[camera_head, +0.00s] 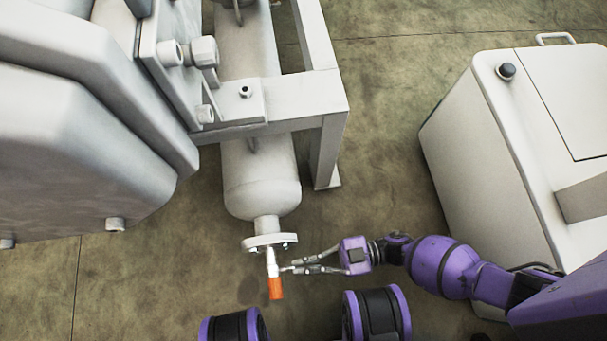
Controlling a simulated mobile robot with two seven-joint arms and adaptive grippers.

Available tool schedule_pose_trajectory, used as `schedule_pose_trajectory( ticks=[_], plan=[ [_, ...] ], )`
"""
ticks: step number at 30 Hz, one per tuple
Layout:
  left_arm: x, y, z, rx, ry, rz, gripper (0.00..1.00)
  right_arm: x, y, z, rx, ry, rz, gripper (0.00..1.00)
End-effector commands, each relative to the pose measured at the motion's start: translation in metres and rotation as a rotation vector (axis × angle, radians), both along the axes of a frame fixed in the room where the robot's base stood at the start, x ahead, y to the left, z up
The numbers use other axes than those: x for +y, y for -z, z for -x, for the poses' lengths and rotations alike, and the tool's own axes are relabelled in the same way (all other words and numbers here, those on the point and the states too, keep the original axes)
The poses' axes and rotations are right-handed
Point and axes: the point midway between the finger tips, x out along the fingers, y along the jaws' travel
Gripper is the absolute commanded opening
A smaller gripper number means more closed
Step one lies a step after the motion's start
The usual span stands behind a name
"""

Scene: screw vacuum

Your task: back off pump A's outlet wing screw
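A white vessel (261,180) ends in a round flange (270,242) with small bolts. A short pale stem (272,263) comes out below the flange and carries an orange handle (276,289). I cannot make out a separate wing screw; this small fitting is the nearest match, and no pump label is readable. My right gripper (288,268) comes in from the right with its thin fingers pointing left. The fingertips are at the stem, just above the orange part. Whether they touch or grip it is too small to tell. My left gripper is not in view.
A metal frame (325,150) stands around the vessel. Large pale machine housings (70,150) fill the left. A white cabinet (465,150) with a dark knob (506,71) stands at the right. The floor (390,60) between frame and cabinet is clear.

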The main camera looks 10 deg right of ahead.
Motion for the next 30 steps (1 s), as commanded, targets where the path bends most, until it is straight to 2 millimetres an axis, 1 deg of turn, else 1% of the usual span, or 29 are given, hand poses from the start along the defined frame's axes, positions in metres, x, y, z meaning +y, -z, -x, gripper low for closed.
schedule_pose_trajectory(
  ticks=[1, 9, 22, 24, 27, 30],
  plan=[
    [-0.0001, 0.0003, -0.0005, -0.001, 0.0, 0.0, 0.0, 0.0024, -0.001, -0.0011, -0.02, 0.002, -0.004, 0.0],
    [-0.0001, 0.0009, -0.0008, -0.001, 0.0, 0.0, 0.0, 0.0028, -0.0011, -0.0006, -0.084, 0.0, -0.004, 0.0],
    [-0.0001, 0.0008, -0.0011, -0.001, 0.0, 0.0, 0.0, 0.0034, -0.0014, -0.0005, -0.092, 0.0, -0.005, 0.0],
    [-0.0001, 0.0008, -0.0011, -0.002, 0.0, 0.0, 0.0, 0.0034, -0.0014, -0.0006, -0.092, 0.0, -0.005, 0.11],
    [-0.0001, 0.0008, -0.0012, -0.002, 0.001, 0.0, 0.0, 0.0028, -0.0012, -0.0005, -0.091, 0.0, -0.004, 0.23],
    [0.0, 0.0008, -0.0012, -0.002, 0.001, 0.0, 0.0, 0.0022, -0.0009, -0.0004, -0.091, 0.0, -0.003, 0.23]
  ],
)
